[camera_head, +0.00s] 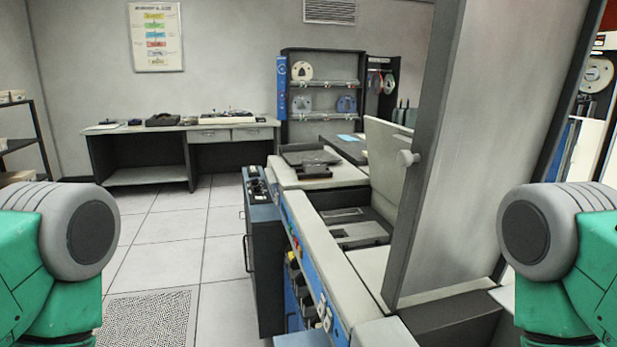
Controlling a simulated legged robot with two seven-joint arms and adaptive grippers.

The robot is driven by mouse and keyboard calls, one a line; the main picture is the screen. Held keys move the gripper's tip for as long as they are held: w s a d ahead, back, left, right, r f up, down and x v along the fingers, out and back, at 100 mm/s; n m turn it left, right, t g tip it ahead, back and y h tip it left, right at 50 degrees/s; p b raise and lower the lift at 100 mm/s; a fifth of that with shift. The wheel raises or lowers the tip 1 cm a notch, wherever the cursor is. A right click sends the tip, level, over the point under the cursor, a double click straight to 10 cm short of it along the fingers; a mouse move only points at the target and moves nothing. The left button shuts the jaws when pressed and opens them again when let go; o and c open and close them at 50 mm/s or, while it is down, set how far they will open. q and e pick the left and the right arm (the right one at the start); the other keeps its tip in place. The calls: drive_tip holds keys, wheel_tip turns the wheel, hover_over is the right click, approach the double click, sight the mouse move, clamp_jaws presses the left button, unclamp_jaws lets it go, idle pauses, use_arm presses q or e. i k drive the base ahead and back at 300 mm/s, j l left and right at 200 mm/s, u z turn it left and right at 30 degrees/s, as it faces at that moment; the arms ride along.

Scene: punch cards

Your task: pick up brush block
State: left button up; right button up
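A large machine (345,283) with a blue and grey front stands right of centre, its tall grey cover panel (460,170) raised. On its top at the left end lies a dark flat plate (309,157) with a small dark block (314,170) in front of it. The open bay (352,226) beside the panel shows grey and dark parts. I cannot tell for sure which of these parts is the brush block. Only green and grey parts of my two arms show at the lower left and right; neither gripper is in view.
The tiled floor left of the machine is free, with a perforated tile (147,318) at the lower left. A long desk (180,133) with several items stands at the back wall. A shelf with reels (302,71) is beside it. A dark rack (31,140) stands far left.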

sight(311, 172)
drive_tip(key=k+j+z, duration=0.2)
drive_tip(key=j, duration=0.25)
drive_tip(key=j+z, duration=0.2)
drive_tip(key=j, duration=0.2)
drive_tip(key=k+j+z, duration=0.2)
drive_tip(key=j, duration=0.2)
drive_tip(key=i+j+z, duration=0.15)
drive_tip(key=j+z, duration=0.35)
drive_tip(key=j, duration=0.55)
drive_tip(key=j+z, duration=0.5)
drive_tip(key=j, duration=0.55)
drive_tip(key=i+j+z, duration=0.2)
drive_tip(key=j+z, duration=0.15)
drive_tip(key=j, duration=0.6)
drive_tip(key=i+j+z, duration=0.1)
drive_tip(key=j+z, duration=0.3)
drive_tip(key=j, duration=0.55)
drive_tip(key=j+z, duration=0.35)
drive_tip(key=j, duration=0.65)
drive_tip(key=k, duration=0.05)
